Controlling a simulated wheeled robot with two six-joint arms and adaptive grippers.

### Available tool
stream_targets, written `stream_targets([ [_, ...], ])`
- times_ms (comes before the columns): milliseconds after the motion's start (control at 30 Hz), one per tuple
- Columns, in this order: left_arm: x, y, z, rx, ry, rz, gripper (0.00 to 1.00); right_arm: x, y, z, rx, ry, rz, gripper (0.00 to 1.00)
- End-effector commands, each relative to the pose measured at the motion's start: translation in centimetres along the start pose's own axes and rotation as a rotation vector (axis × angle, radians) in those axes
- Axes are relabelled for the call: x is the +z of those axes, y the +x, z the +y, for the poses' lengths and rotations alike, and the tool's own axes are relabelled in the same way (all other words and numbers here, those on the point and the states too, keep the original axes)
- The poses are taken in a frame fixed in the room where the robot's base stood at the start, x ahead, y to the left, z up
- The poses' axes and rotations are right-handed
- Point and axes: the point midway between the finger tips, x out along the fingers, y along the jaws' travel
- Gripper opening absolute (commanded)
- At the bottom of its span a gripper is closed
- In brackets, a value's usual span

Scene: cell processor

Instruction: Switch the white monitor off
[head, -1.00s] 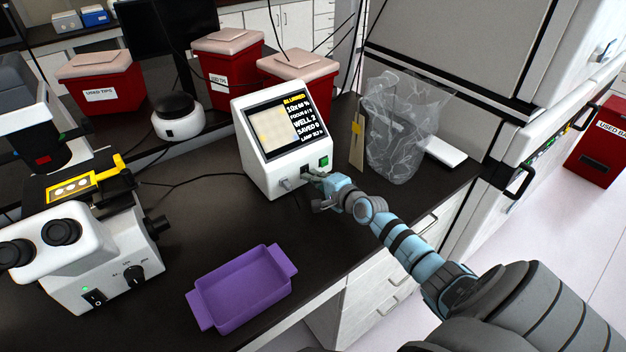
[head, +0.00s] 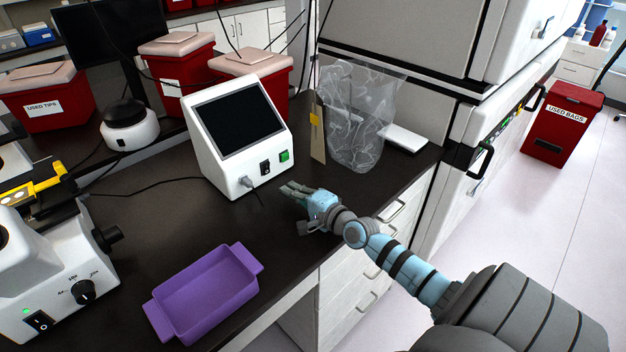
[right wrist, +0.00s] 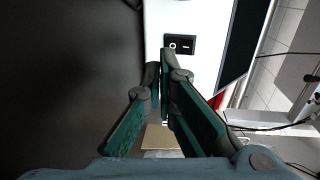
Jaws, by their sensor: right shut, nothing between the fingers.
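The white monitor (head: 240,135) stands on the dark bench in the head view, and its screen (head: 238,120) is black. Its front has a black rocker switch (head: 265,168), a green button (head: 285,156) and a plugged-in grey connector (head: 246,182). The black switch also shows in the right wrist view (right wrist: 180,45), just beyond my fingertips. My right gripper (head: 287,190) is shut and empty, in front of the monitor's lower front and apart from it; it also shows in the right wrist view (right wrist: 160,65). My left gripper is not in view.
A purple tray (head: 252,262) lies at the bench's front. A microscope (head: 60,265) stands at the left. A clear bag (head: 360,120) and a brown card (head: 318,130) stand right of the monitor. Red bins (head: 175,75) stand behind.

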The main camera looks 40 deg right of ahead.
Motion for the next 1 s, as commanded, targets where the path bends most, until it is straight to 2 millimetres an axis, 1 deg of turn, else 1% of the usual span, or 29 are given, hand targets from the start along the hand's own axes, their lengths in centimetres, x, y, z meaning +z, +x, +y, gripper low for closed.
stream_targets([
  [33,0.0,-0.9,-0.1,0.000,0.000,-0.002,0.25,0.0,-1.4,-0.2,0.006,-0.002,-0.001,0.00],
  [133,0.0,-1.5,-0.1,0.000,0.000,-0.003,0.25,-0.1,-3.6,0.3,0.006,-0.002,0.001,0.00],
  [200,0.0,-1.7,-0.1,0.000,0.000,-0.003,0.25,-0.1,-4.8,0.5,0.005,0.000,0.001,0.00],
  [333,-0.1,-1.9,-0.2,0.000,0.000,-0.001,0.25,-0.2,-6.1,0.8,0.003,-0.001,0.003,0.00],
  [467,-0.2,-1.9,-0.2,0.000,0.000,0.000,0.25,-0.2,-6.4,0.9,0.002,0.000,0.003,0.00],
  [1000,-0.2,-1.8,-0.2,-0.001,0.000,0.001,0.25,-0.1,-6.3,0.9,0.003,0.001,0.002,0.00],
])
